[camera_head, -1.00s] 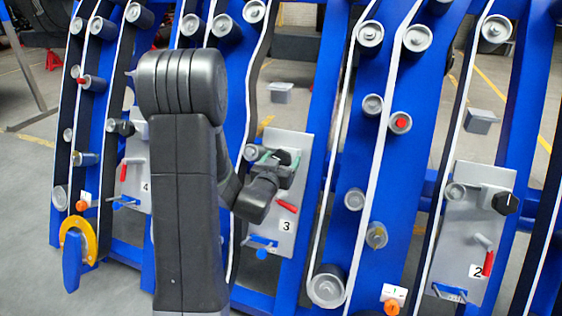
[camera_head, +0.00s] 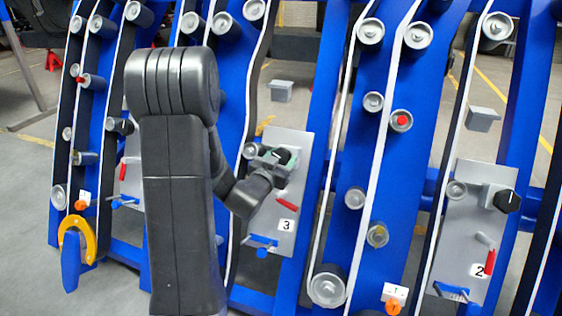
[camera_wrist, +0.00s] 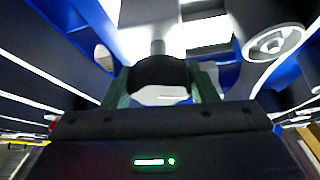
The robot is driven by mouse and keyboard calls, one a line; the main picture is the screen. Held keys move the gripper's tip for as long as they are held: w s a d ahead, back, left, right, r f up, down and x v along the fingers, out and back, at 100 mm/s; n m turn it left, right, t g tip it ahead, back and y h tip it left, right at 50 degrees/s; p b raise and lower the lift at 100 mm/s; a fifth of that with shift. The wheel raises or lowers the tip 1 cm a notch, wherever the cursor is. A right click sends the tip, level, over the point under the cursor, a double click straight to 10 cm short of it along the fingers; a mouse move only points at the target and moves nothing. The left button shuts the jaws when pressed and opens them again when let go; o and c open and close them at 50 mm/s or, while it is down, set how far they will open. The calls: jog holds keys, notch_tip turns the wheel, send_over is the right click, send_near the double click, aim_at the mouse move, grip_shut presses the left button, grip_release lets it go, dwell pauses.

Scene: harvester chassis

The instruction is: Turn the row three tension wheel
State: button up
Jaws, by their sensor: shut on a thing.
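The row three tension wheel is a black knob (camera_head: 282,156) with a white mark, on the grey plate (camera_head: 287,246) labelled 3. My gripper (camera_head: 270,160) is at this knob and partly covers it in the head view. In the wrist view the black knob (camera_wrist: 158,74) sits between the two green fingers of my gripper (camera_wrist: 160,88), one on each side. The fingers are shut on it. The far side of the knob is hidden, and a grey shaft shows beyond it.
A red handle (camera_head: 285,201) and a blue lever (camera_head: 262,242) are below the knob on the same plate. A similar plate (camera_head: 459,262) labelled 2, with its own black knob (camera_head: 507,200), stands to the right. Blue uprights with rollers and white belts flank the arm.

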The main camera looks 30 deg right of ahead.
jog(key=m+g, duration=0.1)
jog(key=m, duration=0.2)
jog(key=m+g, duration=0.2)
jog(key=shift+w+r+m+h, duration=0.1)
jog(key=shift+r+m+h, duration=0.05)
jog(key=shift+m+h, duration=0.25)
jog(key=shift+m+g+p, duration=1.35)
jog(key=shift+m+g, duration=0.05)
jog(key=shift+m, duration=1.1)
jog(key=o, duration=1)
jog(key=p+v, duration=0.2)
jog(key=v, duration=1.1)
jog(key=shift+a+r, duration=0.15)
jog(key=shift+a, duration=0.25)
